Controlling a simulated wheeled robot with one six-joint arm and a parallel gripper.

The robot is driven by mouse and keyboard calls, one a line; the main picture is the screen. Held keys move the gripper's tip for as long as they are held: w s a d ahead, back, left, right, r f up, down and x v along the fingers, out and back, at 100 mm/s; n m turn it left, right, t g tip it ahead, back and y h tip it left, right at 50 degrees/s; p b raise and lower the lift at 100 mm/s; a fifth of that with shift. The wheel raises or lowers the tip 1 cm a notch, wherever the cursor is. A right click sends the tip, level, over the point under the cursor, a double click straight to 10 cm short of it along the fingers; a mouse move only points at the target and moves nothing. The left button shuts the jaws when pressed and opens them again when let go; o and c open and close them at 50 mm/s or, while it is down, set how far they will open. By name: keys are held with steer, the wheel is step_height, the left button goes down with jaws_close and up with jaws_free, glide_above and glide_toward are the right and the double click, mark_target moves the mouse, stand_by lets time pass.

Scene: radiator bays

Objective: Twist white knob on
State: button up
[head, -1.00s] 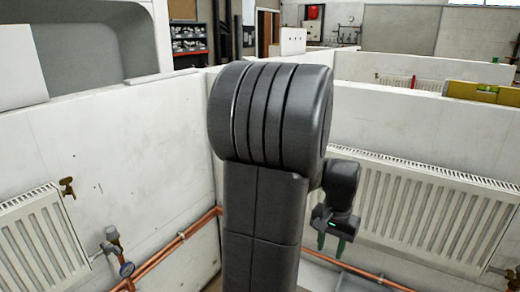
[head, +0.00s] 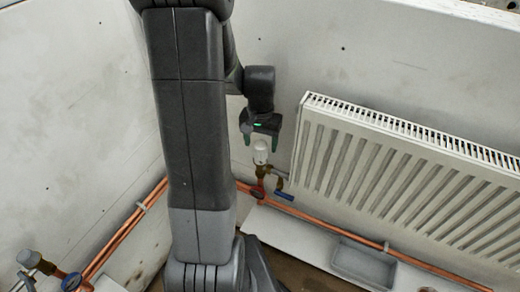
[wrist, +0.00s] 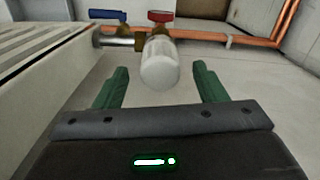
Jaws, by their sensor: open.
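The white knob (head: 260,151) sits upright on a brass valve (head: 259,172) at the left end of the right-hand radiator (head: 385,165). In the wrist view the white knob (wrist: 160,64) shows between and just beyond the two green fingertips. My gripper (head: 261,139) is open and empty, and its fingers point down toward the knob in the head view. In the wrist view my gripper (wrist: 158,80) has a wide gap between its fingers, with clear space on both sides of the knob. I cannot tell whether the fingers reach down around the knob.
A red handle (wrist: 161,16) and a blue lever (wrist: 107,14) are on the pipework near the knob. Copper pipes (head: 330,238) run along the wall bottom. Another valve with a grey cap (head: 29,258) is at the lower left. A grey tray (head: 363,263) lies below the radiator.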

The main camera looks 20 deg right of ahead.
mark_target(260, 153)
steer(key=shift+f, duration=2.55)
steer(key=c, duration=1.1)
steer(key=shift+s+a+f, duration=0.1)
steer(key=shift+s+f, duration=0.05)
steer(key=shift+f, duration=0.05)
steer(key=m+b, duration=0.1)
steer(key=m, duration=0.4)
steer(key=shift+m, duration=0.4)
steer(key=m+b, duration=0.1)
steer(key=m, duration=0.5)
steer(key=shift+r, duration=0.1)
